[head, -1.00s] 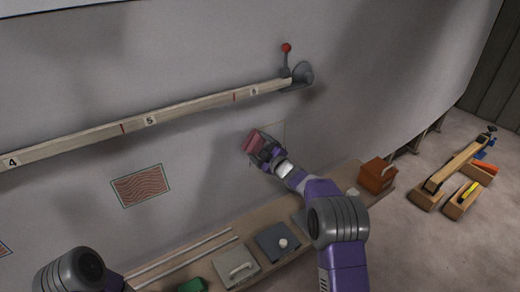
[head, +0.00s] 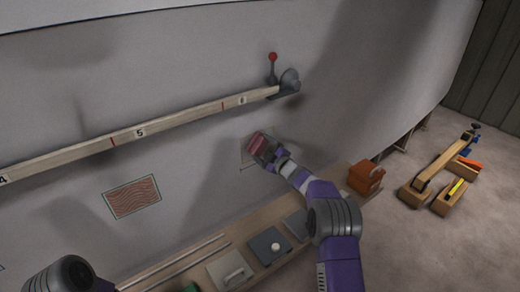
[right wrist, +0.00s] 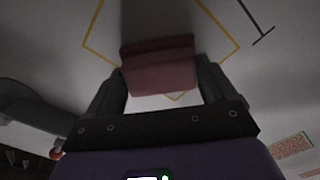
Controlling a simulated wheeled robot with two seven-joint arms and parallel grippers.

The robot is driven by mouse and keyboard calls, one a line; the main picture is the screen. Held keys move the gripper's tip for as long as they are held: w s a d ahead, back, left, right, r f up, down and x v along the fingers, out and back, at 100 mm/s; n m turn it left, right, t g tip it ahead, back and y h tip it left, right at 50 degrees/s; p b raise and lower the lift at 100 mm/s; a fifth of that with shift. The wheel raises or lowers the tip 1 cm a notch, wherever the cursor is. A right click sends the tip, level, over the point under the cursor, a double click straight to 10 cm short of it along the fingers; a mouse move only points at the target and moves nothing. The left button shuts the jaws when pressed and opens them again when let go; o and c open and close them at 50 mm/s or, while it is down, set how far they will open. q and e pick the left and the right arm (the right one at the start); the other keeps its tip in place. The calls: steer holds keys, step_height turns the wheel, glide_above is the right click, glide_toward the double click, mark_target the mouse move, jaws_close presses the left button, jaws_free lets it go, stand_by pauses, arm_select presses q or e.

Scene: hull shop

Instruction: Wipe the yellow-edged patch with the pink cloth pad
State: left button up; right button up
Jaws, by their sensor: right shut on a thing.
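The pink cloth pad (head: 257,144) is held between the fingers of my right gripper (head: 265,150), in front of the hull wall. In the right wrist view the pad (right wrist: 158,66) sits between both fingers of the gripper (right wrist: 160,85). The yellow-edged patch (head: 246,156) is a pale area on the wall, partly hidden by pad and gripper. Its yellow outline shows around the pad in the wrist view (right wrist: 226,50). I cannot tell whether the pad touches the wall. My left gripper is out of view; only part of that arm shows at lower left.
A numbered wooden batten (head: 150,130) runs along the wall above, ending near a red-knobbed lever (head: 273,62). A red-hatched panel (head: 133,197) is on the wall at left. Below stands a bench (head: 213,257) with flat tools and an orange box (head: 365,178).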

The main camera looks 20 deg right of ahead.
steer(key=shift+w+d+p, duration=0.5)
steer(key=shift+d+p, duration=0.2)
steer(key=shift+d, duration=0.65)
steer(key=shift+w+d+p, duration=0.45)
steer(key=shift+d+p, duration=0.3)
steer(key=shift+d, duration=0.55)
steer(key=shift+w+d+p, duration=0.5)
steer(key=shift+d+p, duration=0.2)
steer(key=shift+d, duration=0.65)
steer(key=o, duration=0.4)
steer(key=c, duration=0.4)
steer(key=shift+s, duration=0.1)
steer(key=shift+s+d, duration=0.2)
steer(key=shift+s, duration=0.3)
